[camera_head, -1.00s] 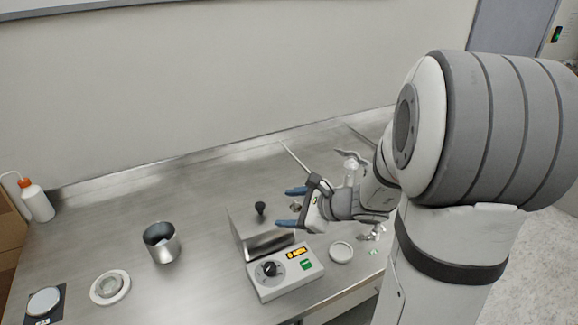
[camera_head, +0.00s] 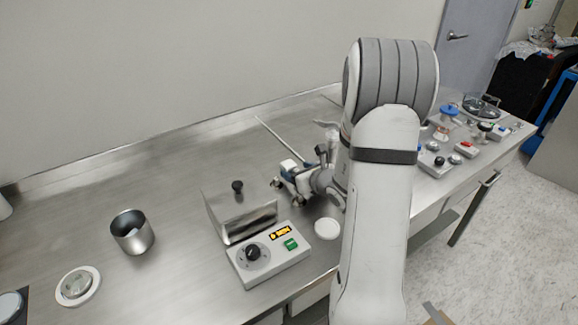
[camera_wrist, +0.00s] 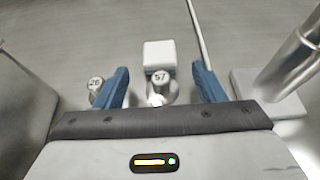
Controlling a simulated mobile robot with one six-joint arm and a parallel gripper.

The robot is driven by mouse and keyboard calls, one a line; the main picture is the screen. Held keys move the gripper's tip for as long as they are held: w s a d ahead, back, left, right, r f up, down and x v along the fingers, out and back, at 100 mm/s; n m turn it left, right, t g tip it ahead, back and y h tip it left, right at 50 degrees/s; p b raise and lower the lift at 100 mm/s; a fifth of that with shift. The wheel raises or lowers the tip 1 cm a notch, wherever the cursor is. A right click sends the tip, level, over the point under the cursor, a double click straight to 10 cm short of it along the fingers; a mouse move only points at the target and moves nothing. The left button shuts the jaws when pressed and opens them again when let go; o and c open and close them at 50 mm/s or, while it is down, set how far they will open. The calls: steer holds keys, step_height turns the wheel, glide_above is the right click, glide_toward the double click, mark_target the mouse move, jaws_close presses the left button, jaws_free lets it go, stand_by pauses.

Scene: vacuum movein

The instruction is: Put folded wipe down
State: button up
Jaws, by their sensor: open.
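A small white block-like piece (camera_wrist: 159,54), which looks like the folded wipe, lies just beyond and between my fingertips in the wrist view. A white patch at my fingertips in the head view (camera_head: 288,165) may be the same piece. My gripper (camera_wrist: 161,80) is open, with its blue fingers spread apart on either side. It also shows in the head view (camera_head: 290,172), low at the back of the bench, right of the metal box. A metal piece marked 57 (camera_wrist: 158,90) stands between the fingers. Contact with the wipe cannot be told.
Another metal piece marked 26 (camera_wrist: 96,88) stands by the left finger. A thin rod (camera_head: 280,138) lies behind. The lidded metal box (camera_head: 240,218) with control panel (camera_head: 268,257), a white disc (camera_head: 327,228) and a metal cup (camera_head: 132,232) stand nearby. The back left bench is clear.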

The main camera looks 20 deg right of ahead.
mark_target(288, 166)
steer(key=shift+x, duration=1.15)
steer(key=c, duration=1.1)
steer(key=shift+r, duration=0.1)
